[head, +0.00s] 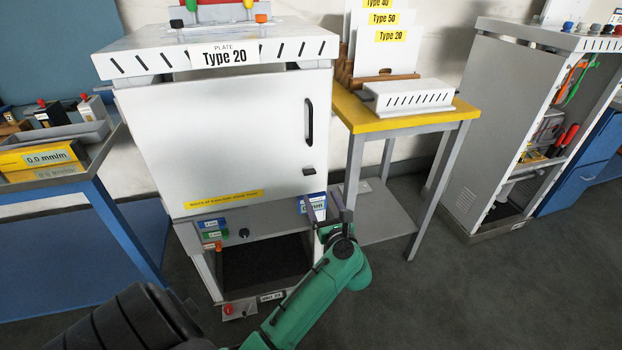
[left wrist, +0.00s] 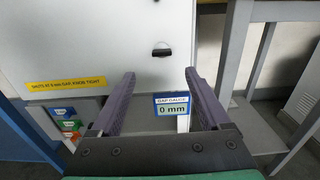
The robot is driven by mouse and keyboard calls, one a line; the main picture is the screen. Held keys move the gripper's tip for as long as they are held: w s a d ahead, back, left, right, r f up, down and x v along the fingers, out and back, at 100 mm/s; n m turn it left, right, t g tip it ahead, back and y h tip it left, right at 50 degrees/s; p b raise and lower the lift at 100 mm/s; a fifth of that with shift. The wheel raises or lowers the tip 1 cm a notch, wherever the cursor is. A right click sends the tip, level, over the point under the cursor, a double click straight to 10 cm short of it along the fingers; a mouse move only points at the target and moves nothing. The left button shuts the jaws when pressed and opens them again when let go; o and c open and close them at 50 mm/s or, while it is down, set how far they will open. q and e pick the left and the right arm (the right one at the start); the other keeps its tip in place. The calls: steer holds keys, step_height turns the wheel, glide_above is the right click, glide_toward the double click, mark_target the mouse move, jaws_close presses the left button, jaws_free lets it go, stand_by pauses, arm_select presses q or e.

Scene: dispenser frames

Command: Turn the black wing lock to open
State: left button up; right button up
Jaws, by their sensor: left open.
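The black wing lock (head: 308,171) sits on the lower right of the white door (head: 220,140) of the dispenser frame, below a long dark slot. In the left wrist view the wing lock (left wrist: 162,51) lies roughly level, ahead of the fingertips and between their lines. My left gripper (head: 328,210) is open and empty, below the wing lock and apart from it, near the cabinet's lower right corner. Its two fingers also show in the left wrist view (left wrist: 159,74). My right gripper is not in view.
A gap gauge (left wrist: 171,108) reading 0 mm is just below the door. A small black knob (head: 244,232) and coloured labels are on the lower panel. A yellow-topped table (head: 446,114) stands close on the right, and a blue-framed bench (head: 110,222) on the left.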

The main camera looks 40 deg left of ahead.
mark_target(310, 173)
arm_select(q)
steer(key=x, duration=1.1)
steer(key=shift+w+f, duration=0.1)
steer(key=shift+w, duration=0.05)
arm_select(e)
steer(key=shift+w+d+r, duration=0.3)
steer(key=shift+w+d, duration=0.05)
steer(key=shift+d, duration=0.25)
arm_select(q)
jaws_close()
